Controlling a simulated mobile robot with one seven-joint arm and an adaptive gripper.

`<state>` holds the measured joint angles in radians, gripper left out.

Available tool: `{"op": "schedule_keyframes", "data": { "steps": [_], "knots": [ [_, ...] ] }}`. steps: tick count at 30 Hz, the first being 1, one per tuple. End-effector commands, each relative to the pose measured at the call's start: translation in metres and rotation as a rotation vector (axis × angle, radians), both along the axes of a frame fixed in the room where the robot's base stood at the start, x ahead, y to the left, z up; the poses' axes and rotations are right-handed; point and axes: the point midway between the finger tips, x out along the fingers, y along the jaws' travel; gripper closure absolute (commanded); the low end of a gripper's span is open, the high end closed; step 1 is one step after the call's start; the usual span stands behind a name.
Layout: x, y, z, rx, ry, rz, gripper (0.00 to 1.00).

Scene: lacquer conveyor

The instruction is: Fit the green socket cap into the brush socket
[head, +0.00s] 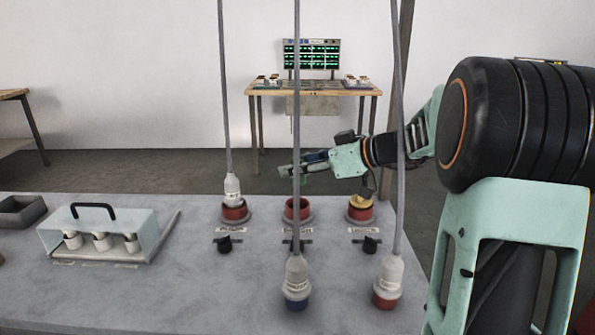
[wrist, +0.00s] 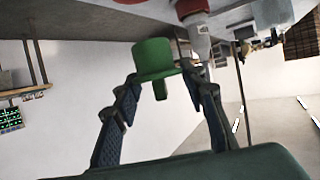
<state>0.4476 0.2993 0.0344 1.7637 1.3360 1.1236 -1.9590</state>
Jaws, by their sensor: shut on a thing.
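The green socket cap (wrist: 153,58), a wide disc with a short stem, is between the fingertips of my gripper (wrist: 160,76) in the wrist view. In the head view my gripper (head: 312,166) is shut on it, raised above the table's far edge, near the middle socket (head: 297,218). Only a sliver of green shows there, partly behind a hanging cable. The middle socket has a red rim and looks open, with no plug in it. The left socket (head: 235,214) holds a grey plug. The right socket (head: 360,213) has a yellow piece in it. The socket labels are too small to read.
Grey cables hang from above in front of the sockets. One ends in a blue-tipped plug (head: 297,283), one in a red-tipped plug (head: 387,281). A pale carrier (head: 97,229) with white cylinders stands left beside a dark tray (head: 21,212). Table is clear between carrier and sockets.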

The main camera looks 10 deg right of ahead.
Motion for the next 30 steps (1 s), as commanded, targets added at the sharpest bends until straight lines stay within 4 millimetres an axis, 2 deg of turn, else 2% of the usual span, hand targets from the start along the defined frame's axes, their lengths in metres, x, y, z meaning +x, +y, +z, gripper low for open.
{"op": "schedule_keyframes", "data": {
  "steps": [1, 15, 30],
  "knots": [
    [0.000, 0.000, -0.010, 0.001, 0.001, 0.000, 0.82],
    [0.000, 0.000, -0.045, 0.000, 0.002, 0.001, 0.82],
    [0.000, 0.000, -0.050, 0.001, 0.003, 0.001, 0.82]
  ]
}}
